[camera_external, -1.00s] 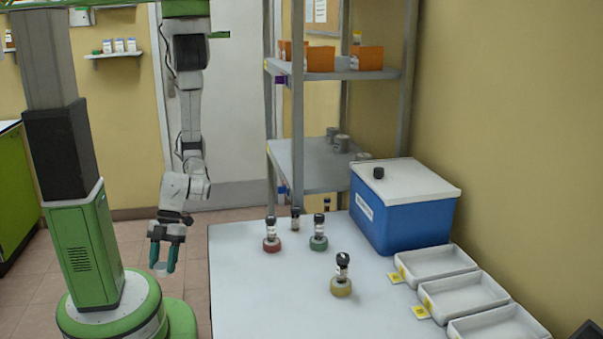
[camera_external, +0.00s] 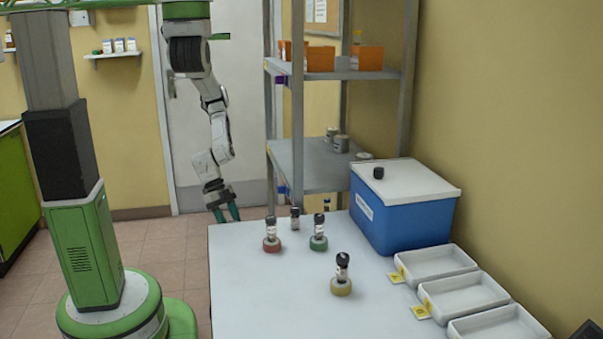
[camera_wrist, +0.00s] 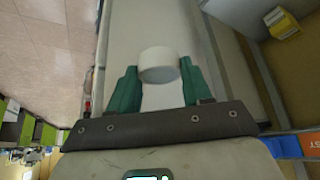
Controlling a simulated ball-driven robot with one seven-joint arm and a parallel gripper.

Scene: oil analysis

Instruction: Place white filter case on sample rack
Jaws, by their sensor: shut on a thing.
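My gripper (camera_external: 228,213) has teal fingers. It hangs near the far-left corner of the table, with its tips close to the far edge. In the wrist view my gripper (camera_wrist: 156,88) is shut on a short round white case (camera_wrist: 158,65), held between the fingertips. The case cannot be made out in the external view. A grey metal shelf rack (camera_external: 298,130) stands behind the table, right of my gripper; I cannot tell whether it is the sample rack. Its lower shelf (camera_external: 300,170) holds several grey cans (camera_external: 341,143), with bare room at the left.
The white table (camera_external: 260,300) holds vials on red (camera_external: 272,245), green (camera_external: 318,243) and yellow (camera_external: 341,287) bases, and a dark-capped vial (camera_external: 295,219). A blue box (camera_external: 400,215) and white trays (camera_external: 437,262) stand at the right. The table's front left is clear.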

